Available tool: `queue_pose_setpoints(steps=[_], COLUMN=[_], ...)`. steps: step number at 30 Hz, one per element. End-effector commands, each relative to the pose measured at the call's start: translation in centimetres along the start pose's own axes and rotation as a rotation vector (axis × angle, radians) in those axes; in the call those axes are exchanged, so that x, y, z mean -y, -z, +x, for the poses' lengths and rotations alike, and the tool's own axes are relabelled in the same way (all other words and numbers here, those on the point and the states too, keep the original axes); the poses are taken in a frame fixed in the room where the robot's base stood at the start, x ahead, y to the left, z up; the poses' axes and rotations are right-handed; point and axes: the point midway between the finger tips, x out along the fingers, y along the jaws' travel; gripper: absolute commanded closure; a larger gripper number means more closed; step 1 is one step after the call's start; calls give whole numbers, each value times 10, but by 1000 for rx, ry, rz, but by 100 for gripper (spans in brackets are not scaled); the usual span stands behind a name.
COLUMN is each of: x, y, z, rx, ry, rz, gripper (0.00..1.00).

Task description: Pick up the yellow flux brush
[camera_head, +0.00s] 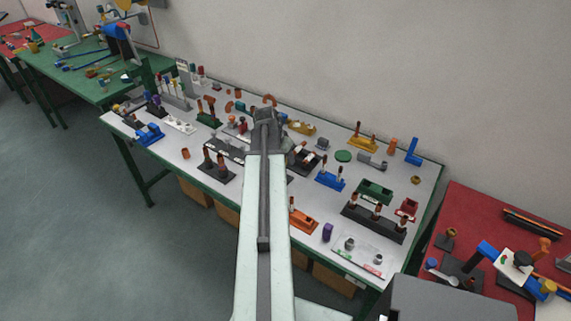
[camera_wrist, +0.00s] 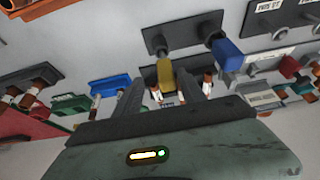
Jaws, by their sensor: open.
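In the wrist view a yellow piece (camera_wrist: 165,74), which looks like the flux brush, stands at a dark holder base (camera_wrist: 182,40). My gripper (camera_wrist: 160,90) is open, with one dark finger on either side of the yellow piece. I cannot tell whether either finger touches it. In the head view my gripper (camera_head: 266,118) is over the middle of the white table (camera_head: 228,187), and the arm hides what is beneath it. I cannot make out the yellow brush there.
A blue piece (camera_wrist: 227,52) stands on the same dark base, close to the yellow one. A blue holder (camera_head: 330,180), a black holder (camera_head: 215,168) and an orange holder (camera_head: 300,220) stand around my arm. The table is crowded, with small gaps.

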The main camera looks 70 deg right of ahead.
Motion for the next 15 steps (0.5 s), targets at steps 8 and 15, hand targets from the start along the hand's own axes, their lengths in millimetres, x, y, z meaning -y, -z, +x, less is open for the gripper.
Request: queue_pose_setpoints(steps=[8,15], x=[8,6], y=[0,2], z=[40,51], rx=[0,0], ry=[0,0], rz=[-1,0], gripper=[53,53])
